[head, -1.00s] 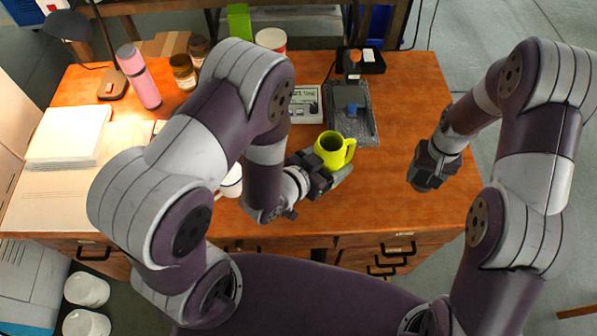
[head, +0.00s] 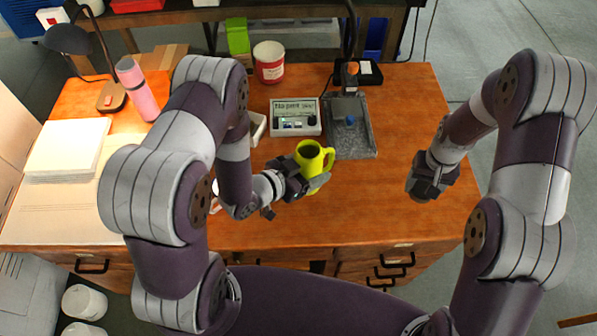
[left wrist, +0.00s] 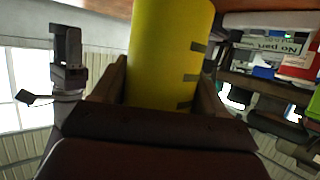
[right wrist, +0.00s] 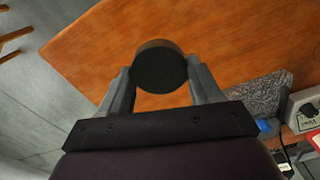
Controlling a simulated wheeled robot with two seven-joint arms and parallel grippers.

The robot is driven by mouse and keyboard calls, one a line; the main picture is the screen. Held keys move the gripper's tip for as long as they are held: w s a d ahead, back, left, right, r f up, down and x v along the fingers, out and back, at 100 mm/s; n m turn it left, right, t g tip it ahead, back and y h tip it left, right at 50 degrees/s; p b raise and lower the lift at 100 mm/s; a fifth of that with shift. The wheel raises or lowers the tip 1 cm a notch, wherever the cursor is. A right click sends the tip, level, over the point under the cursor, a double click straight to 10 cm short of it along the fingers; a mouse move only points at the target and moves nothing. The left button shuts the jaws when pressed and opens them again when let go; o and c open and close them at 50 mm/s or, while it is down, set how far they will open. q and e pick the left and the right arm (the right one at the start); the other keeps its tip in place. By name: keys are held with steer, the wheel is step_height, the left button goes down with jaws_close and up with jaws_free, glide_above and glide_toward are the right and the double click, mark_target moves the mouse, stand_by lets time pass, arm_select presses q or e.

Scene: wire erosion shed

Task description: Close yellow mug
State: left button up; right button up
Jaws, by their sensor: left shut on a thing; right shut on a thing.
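The yellow mug (head: 311,160) is near the middle of the desk in the head view, upright, with its handle to the right. My left gripper (head: 308,181) is shut on its body from the near left side. In the left wrist view the yellow wall (left wrist: 165,50) stands between both fingers. I cannot tell whether its base touches the desk. My right gripper (head: 424,192) is to the right of the mug, above the desk's right part. In the right wrist view it is shut on a dark round disc (right wrist: 160,68), which looks like a lid. The disc is apart from the mug.
Behind the mug are a grey meter box (head: 295,118) and a stand on a granite plate (head: 352,142). A red-and-white tin (head: 269,62) and a pink bottle (head: 138,90) stand farther back. The desk (head: 375,205) between the grippers is clear.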

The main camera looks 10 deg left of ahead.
arm_select(q)
steer(key=w+a+f, duration=0.2)
steer(key=a, duration=0.1)
steer(key=shift+a+f, duration=0.1)
steer(key=shift+f, duration=2)
steer(key=shift+f, duration=0.1)
steer(key=o, duration=1.5)
